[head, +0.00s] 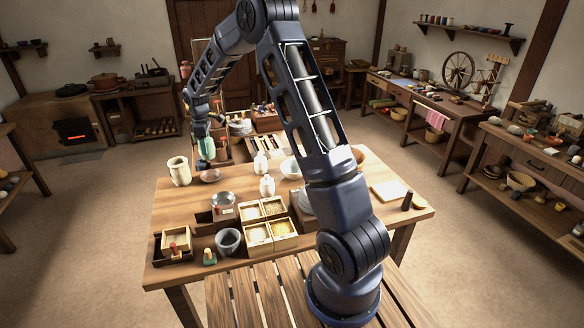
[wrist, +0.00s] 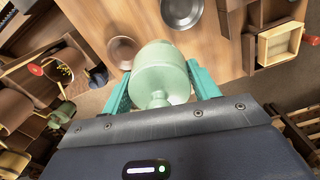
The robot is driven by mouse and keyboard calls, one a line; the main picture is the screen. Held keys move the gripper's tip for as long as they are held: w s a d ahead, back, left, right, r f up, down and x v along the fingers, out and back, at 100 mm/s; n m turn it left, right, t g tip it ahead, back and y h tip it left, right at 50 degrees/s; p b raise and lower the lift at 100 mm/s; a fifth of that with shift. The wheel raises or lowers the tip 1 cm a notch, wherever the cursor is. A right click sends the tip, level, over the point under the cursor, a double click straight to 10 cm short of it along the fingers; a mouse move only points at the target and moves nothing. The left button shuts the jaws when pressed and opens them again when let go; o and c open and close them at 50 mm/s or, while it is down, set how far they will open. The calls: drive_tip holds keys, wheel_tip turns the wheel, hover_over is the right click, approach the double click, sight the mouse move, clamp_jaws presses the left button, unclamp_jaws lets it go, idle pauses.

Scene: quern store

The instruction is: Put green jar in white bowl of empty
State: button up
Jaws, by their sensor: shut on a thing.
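My gripper (wrist: 160,84) is shut on the green jar (wrist: 158,70), with one teal finger on each side of it in the wrist view. In the head view the green jar (head: 207,149) shows small at the end of my arm, above the far left part of the table. A white bowl (head: 289,168) stands on the table to the right of the jar, partly hidden behind my arm. Its inside is hard to make out. The jar and the white bowl are well apart.
A cream jug (head: 179,171) and a shallow brownish dish (head: 210,176) stand near my gripper. Two white lidded jars (head: 267,186) stand between it and the white bowl. Boxes of grain (head: 258,234) and a grey mortar (head: 228,241) fill the near side.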

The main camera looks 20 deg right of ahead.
drive_tip(key=w+d, duration=0.2)
drive_tip(key=d, duration=0.8)
drive_tip(key=w+d, duration=0.2)
drive_tip(key=d, duration=0.7)
hover_over(294, 164)
drive_tip(key=s+a, duration=0.2)
drive_tip(key=s, duration=0.3)
wheel_tip(294, 164, down, 19)
drive_tip(key=shift+s+d, duration=0.1)
drive_tip(key=shift+s, duration=0.05)
drive_tip(key=shift+f, duration=0.1)
drive_tip(key=o, duration=1.2)
